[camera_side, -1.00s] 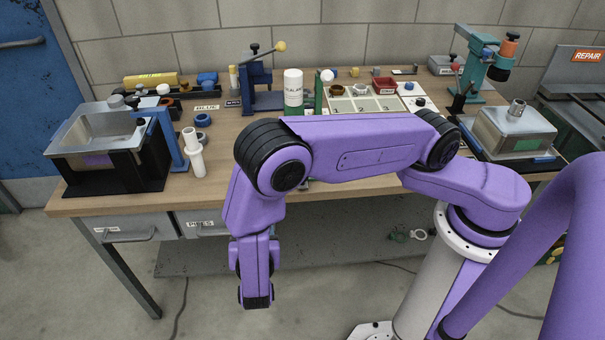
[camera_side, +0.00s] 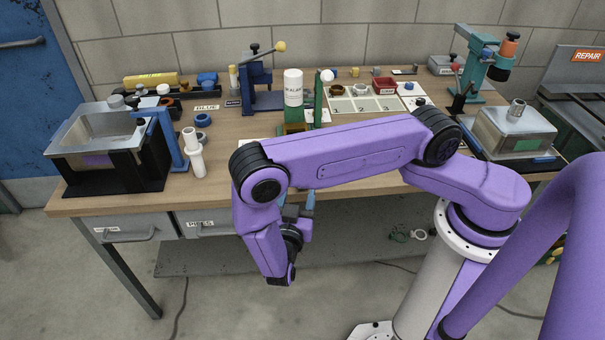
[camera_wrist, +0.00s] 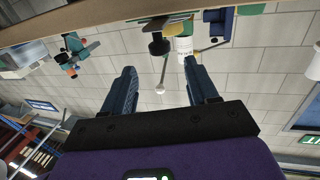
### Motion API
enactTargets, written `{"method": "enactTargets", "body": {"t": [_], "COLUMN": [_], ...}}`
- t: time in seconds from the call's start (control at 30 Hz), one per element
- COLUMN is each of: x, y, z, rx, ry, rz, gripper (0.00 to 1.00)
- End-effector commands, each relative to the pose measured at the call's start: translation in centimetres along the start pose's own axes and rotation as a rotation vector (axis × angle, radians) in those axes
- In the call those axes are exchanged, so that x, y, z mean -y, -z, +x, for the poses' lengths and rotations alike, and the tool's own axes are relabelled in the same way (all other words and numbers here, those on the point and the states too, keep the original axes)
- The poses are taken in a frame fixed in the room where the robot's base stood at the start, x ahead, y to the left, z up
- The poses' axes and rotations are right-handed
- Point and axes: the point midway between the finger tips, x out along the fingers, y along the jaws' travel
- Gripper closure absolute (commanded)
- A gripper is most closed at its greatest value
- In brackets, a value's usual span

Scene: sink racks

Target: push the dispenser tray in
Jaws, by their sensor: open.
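The dispenser stands near the middle of the bench in the side view, with a white bottle (camera_side: 293,88) and a green post (camera_side: 318,102) beside it. A small brownish part (camera_side: 293,128) shows low at its front, just above my arm; I cannot tell whether it is the tray or how far out it sits. The bottle (camera_wrist: 184,44) also shows upside down in the wrist view. My gripper (camera_wrist: 160,73) is open and empty, its blue fingers apart and pointing towards the bench. In the side view it is partly hidden by my arm, near the bench's front edge.
A metal sink box (camera_side: 100,132) in a black frame stands at the left. A blue press (camera_side: 262,88) is left of the bottle. A numbered white board (camera_side: 365,104) lies to the right. Drawers (camera_side: 125,228) hang under the bench; the space in front is open.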

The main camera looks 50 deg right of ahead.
Motion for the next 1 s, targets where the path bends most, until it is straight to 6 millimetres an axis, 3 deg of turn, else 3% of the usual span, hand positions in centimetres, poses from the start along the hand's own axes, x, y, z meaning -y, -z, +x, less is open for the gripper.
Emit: {"method": "enactTargets", "body": {"t": [0.2,0.4,0.87,0.93,1.0], "x": [-0.1,0.0,0.0,0.0,0.0], "y": [0.0,0.0,0.0,0.0,0.0], "z": [4.2,6.8,8.0,8.0,8.0], "rx": [0.0,0.001,0.001,0.001,0.001], "ry": [-0.004,-0.002,0.002,0.002,0.001], "rz": [-0.001,0.0,0.0,0.0,0.0], "gripper": [0.42,0.42,0.42,0.58,0.81]}}
